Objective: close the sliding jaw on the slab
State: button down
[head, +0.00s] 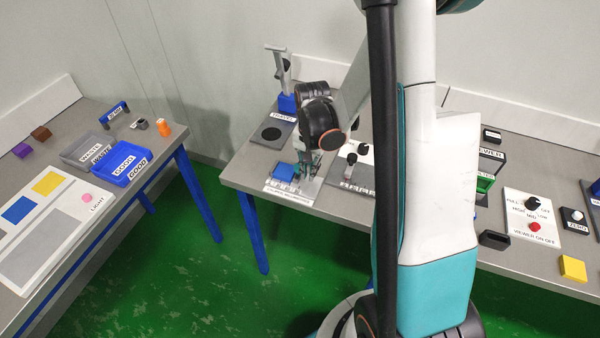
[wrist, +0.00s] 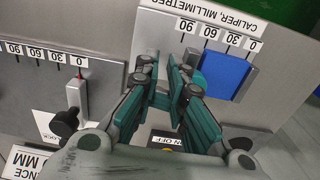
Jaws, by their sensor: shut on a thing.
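The blue slab (wrist: 225,73) lies on the caliper plate (head: 290,193) beside its millimetre scale (wrist: 222,37). It also shows in the head view (head: 284,172), left of my gripper. My gripper (wrist: 167,72) points down at the plate and is shut on a narrow grey piece, which seems to be the sliding jaw. The fingers hide most of the jaw. It sits at about the 90 end of the scale, with the slab on the lower-number side. In the wrist view a small gap seems to separate the fingers from the slab; jaw contact cannot be told.
A second scale with a red-tipped slider (wrist: 76,96) and a black knob (wrist: 65,122) lie left in the wrist view. A blue tray (head: 122,163) is on the left table, across a floor gap.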

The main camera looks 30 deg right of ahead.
jog(key=shift+w+a, duration=0.25)
jog(key=shift+w, duration=0.05)
jog(key=shift+s+d, duration=0.1)
jog(key=shift+s, duration=0.05)
dwell(0.5)
jog(key=shift+s+d, duration=0.25)
jog(key=shift+s, duration=0.1)
notch_tip(320, 180, up, 7)
jog(key=p, duration=0.4)
dwell(0.4)
dwell(0.4)
